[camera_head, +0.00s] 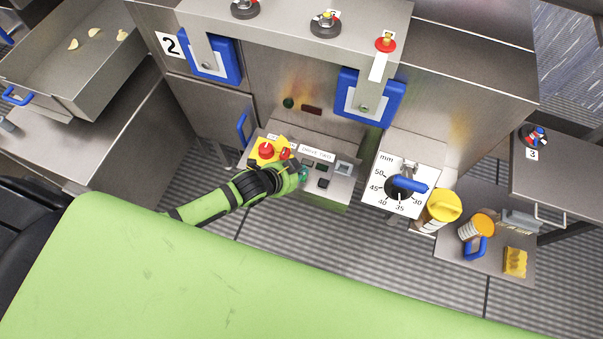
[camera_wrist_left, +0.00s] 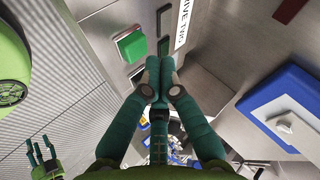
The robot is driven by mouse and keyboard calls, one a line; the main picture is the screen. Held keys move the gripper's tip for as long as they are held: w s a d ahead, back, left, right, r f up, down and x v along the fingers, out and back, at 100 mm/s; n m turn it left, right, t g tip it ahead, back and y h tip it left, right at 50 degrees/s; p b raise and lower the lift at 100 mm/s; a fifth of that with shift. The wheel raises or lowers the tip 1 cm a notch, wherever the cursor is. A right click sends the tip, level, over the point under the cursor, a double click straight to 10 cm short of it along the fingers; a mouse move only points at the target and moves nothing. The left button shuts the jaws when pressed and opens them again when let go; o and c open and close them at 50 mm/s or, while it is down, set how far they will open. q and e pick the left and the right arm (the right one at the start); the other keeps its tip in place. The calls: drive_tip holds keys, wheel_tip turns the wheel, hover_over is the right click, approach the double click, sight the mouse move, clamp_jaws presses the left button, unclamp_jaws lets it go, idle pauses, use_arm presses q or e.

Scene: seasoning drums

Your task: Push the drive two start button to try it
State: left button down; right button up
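The drive two panel (camera_head: 335,190) carries a "DRIVE TWO" label (camera_head: 317,154), partly visible in the left wrist view (camera_wrist_left: 183,22). In that view a square green button (camera_wrist_left: 131,45) stands out on the panel, with a dark button (camera_wrist_left: 137,76) below it. My left gripper (camera_head: 301,175) is over the panel. Its teal fingertips (camera_wrist_left: 158,68) are together and empty, to the right of and below the green button there. Contact with the panel cannot be told. The gripper obscures the green button in the head view. My right gripper (camera_wrist_left: 40,155) shows small with fingers spread.
A red emergency button (camera_head: 266,149) on a yellow base is close beside my left gripper. A millimetre dial with a blue handle (camera_head: 410,186) is right of the panel. Blue-framed guards (camera_head: 370,98) hang above.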

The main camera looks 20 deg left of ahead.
use_arm(q)
drive_tip(key=shift+f, duration=0.15)
idle(0.7)
drive_tip(key=shift+f, duration=0.25)
drive_tip(key=shift+f+b, duration=0.45)
idle(0.6)
drive_tip(key=shift+r, duration=0.1)
drive_tip(key=shift+r+p, duration=0.75)
drive_tip(key=shift+p, duration=0.2)
wheel_tip(320, 180, up, 5)
drive_tip(key=p, duration=0.5)
drive_tip(key=shift+r, duration=0.1)
idle(0.6)
